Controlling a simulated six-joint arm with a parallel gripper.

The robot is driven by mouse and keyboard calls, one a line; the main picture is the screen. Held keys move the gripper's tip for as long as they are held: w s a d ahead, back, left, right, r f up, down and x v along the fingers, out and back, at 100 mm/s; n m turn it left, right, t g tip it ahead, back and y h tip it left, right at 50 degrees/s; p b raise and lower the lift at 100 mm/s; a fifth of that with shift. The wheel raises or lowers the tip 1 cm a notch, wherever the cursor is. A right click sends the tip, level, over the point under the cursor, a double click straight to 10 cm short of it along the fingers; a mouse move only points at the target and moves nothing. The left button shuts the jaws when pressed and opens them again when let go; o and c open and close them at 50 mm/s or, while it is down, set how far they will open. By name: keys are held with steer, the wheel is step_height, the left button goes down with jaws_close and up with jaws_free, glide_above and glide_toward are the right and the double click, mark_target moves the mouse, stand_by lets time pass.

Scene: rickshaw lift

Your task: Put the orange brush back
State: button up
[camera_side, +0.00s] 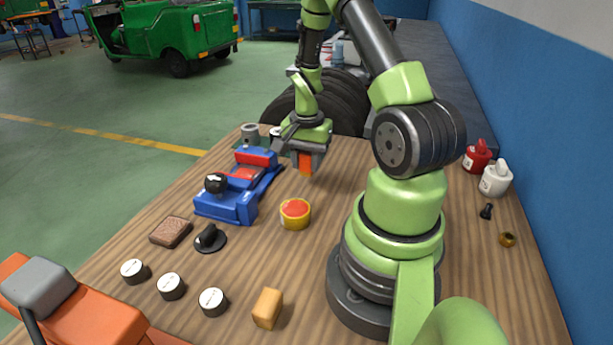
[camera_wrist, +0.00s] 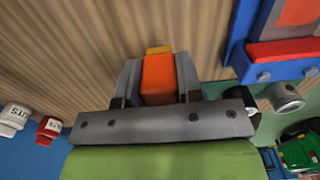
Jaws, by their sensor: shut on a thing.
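The orange brush (camera_side: 305,162) is a small orange block held upright between the jaws of my gripper (camera_side: 308,152), above the far part of the wooden bench. In the wrist view the brush (camera_wrist: 159,80) sits between the two grey fingers of my gripper (camera_wrist: 158,82), with a yellowish end showing beyond the orange part. My gripper is shut on it. The gap between the brush and the bench top is hard to judge. The gripper hides part of the brush.
A blue vise with red parts (camera_side: 233,195) stands left of my gripper. A red-topped yellow button (camera_side: 295,212) is nearer the camera. Several round gauges, a tan block (camera_side: 267,308) and a brown block (camera_side: 170,232) lie in front. Red and white bottles (camera_side: 495,178) stand at right.

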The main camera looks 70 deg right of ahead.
mark_target(307, 170)
steer(key=shift+f, duration=2.05)
steer(key=shift+f, duration=0.1)
steer(key=o, duration=0.9)
